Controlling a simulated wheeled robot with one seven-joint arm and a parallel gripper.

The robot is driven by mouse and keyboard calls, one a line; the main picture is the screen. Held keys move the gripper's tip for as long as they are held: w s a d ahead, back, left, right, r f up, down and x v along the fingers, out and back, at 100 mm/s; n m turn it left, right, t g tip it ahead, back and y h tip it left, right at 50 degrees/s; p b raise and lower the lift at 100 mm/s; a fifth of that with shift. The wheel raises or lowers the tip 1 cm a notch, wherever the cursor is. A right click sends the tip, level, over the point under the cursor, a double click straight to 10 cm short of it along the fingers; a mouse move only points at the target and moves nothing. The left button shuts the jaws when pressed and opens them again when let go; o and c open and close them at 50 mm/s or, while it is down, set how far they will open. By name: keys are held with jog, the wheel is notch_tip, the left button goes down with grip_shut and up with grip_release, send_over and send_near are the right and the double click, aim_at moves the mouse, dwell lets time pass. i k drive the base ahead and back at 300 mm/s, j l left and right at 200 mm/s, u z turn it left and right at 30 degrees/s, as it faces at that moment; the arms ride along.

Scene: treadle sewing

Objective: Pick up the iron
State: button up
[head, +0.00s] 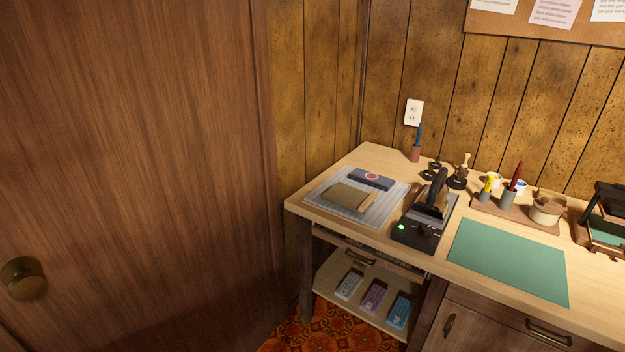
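What looks like the iron (434,199) stands on the wooden workbench (487,300), with a dark upright handle and a greyish lower body. It rests on a dark box-like base (414,232) with a lit green light and small knobs at its front. I cannot tell exactly where the iron ends and the base begins. My gripper is not in view, so its state is hidden.
A pale striped mat (326,196) with flat items lies left of the base, a green mat (508,260) right of it. Small stands, a tray (515,211) of pots and a black-framed device (606,215) are nearby. A wooden door (130,150) fills the left.

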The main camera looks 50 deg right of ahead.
aim_at(432, 204)
jog(key=z, duration=1.4)
